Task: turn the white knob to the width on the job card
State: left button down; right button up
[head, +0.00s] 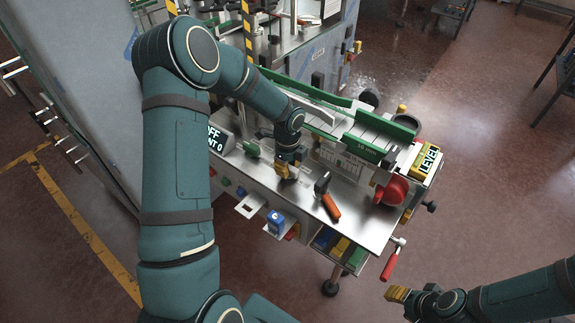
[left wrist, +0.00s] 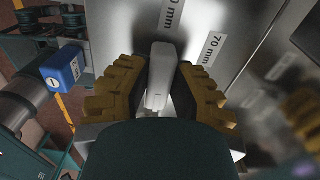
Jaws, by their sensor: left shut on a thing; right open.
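The white knob (left wrist: 160,78) is a pale elongated handle in the middle of the left wrist view. It stands between the two yellow fingers of my left gripper (left wrist: 159,68), which is shut on it. Printed width labels lie on the steel plate beyond it; one label (left wrist: 211,48) reads 70 mm. Another label (left wrist: 173,14) ends in mm, its number cut off. In the head view my left gripper (head: 287,170) is low over the steel bench and hides the knob. My right gripper (head: 398,294) is open and empty at the lower right. I cannot identify the job card.
An orange-handled tool (head: 329,203) lies on the steel bench (head: 352,232) right of my left gripper. A red knob (head: 393,189), a yellow LEVEL block (head: 427,161) and a red-handled crank (head: 391,262) are at the right end. A blue box (head: 276,222) is at the front.

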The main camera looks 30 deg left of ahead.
pick_arm(q)
jog(key=shift+f+m, duration=0.1)
jog(key=shift+m, duration=0.2)
jog(key=c, duration=0.8)
grip_release()
notch_tip(320, 180, up, 12)
jog(key=shift+r, duration=0.1)
dwell(0.4)
